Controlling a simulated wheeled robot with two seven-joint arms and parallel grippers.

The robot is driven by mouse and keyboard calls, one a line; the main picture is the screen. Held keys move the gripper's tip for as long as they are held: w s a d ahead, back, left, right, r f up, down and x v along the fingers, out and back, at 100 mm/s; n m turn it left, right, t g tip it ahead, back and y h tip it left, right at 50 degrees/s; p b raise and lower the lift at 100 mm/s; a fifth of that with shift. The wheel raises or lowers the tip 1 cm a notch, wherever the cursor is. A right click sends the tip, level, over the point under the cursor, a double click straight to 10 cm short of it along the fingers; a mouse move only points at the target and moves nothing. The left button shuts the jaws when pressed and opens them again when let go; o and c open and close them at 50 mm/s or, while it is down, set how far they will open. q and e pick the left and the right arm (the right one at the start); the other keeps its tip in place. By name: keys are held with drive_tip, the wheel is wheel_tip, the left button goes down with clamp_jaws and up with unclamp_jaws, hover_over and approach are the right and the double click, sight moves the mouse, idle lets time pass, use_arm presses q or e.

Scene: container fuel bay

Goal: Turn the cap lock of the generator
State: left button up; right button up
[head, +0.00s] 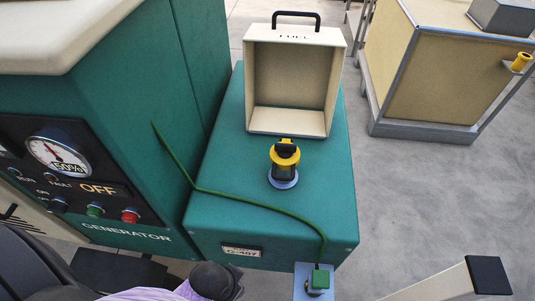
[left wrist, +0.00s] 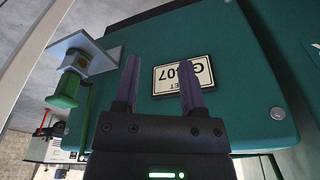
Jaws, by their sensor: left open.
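The generator (head: 120,130) stands at the left with a gauge, an OFF display and buttons on its front. A green fuel tank box (head: 290,215) adjoins it. A yellow cap with a black top (head: 285,152) sits upright on a filler neck on the box. A green-headed piece (head: 320,279) sits in a small bracket at the box's front right corner; it also shows in the left wrist view (left wrist: 63,93). My left gripper (left wrist: 158,63) is open and empty, pointing at the box's front label plate (left wrist: 184,76). My right gripper is out of view.
An open beige cover marked FUEL (head: 297,85) stands behind the cap. A thin green cord (head: 240,201) runs across the box top toward the bracket. A beige cabinet (head: 440,70) stands at the back right. Grey floor between is clear.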

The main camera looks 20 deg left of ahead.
use_arm(q)
drive_tip(key=w+d+r+m+g+h+p, duration=0.1)
drive_tip(key=w+d+r+m+h, duration=0.1)
drive_tip(key=w+d+r+m, duration=0.5)
drive_tip(key=w+d+r+m+h+p, duration=0.1)
drive_tip(key=w+d+r+m+p, duration=0.1)
drive_tip(key=w+d+r, duration=0.6)
wheel_tip(320, 180, up, 13)
drive_tip(key=m+g+y, duration=0.1)
drive_tip(key=m+y, duration=0.2)
hover_over(286, 145)
drive_tip(key=shift+r, duration=0.1)
drive_tip(key=shift+a+b, duration=0.15)
drive_tip(key=shift+b, duration=0.2)
wheel_tip(286, 145, down, 10)
drive_tip(key=b, duration=0.3)
drive_tip(key=shift+r, duration=0.2)
clamp_jaws()
